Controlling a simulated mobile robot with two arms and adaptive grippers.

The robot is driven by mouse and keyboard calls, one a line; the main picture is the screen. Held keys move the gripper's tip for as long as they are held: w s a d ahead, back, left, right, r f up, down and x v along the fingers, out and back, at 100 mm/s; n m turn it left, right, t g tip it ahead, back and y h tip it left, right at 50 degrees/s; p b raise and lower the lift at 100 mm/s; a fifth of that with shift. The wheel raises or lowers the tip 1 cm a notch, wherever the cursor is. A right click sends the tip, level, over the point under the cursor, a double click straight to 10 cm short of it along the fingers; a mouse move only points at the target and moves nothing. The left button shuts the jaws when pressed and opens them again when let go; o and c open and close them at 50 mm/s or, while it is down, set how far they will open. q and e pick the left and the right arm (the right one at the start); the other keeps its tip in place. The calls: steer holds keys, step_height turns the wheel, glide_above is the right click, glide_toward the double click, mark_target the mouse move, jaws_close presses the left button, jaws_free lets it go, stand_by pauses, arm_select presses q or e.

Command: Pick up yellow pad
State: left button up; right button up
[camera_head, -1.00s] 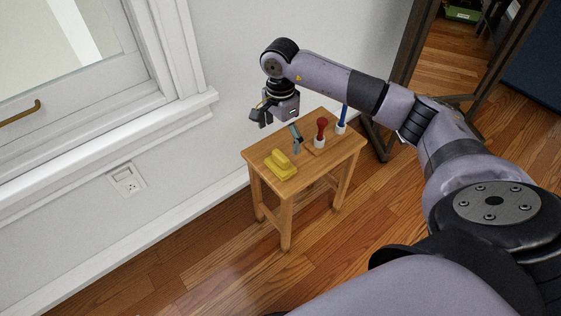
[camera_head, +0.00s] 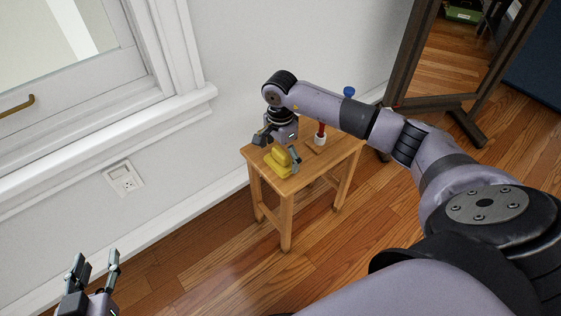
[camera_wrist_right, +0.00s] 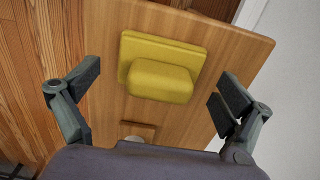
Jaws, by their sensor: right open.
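The yellow pad (camera_head: 275,166) lies on the small wooden table (camera_head: 310,172), near its left side. It has a flat base with a raised grip block, which shows in the right wrist view (camera_wrist_right: 160,72). My right gripper (camera_head: 276,148) is open and empty above the pad, its fingers on either side of the pad in the wrist view (camera_wrist_right: 158,95). The gripper partly hides the pad in the head view. My left gripper (camera_head: 96,262) is open and empty at the lower left, far from the table.
A red-handled tool in a white holder (camera_head: 320,139) stands on the table right of the pad. The wall and window sill (camera_head: 185,105) are behind. A dark-framed mirror (camera_head: 430,60) stands to the right.

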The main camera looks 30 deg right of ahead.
steer(key=shift+f, duration=0.1)
steer(key=c, duration=1.8)
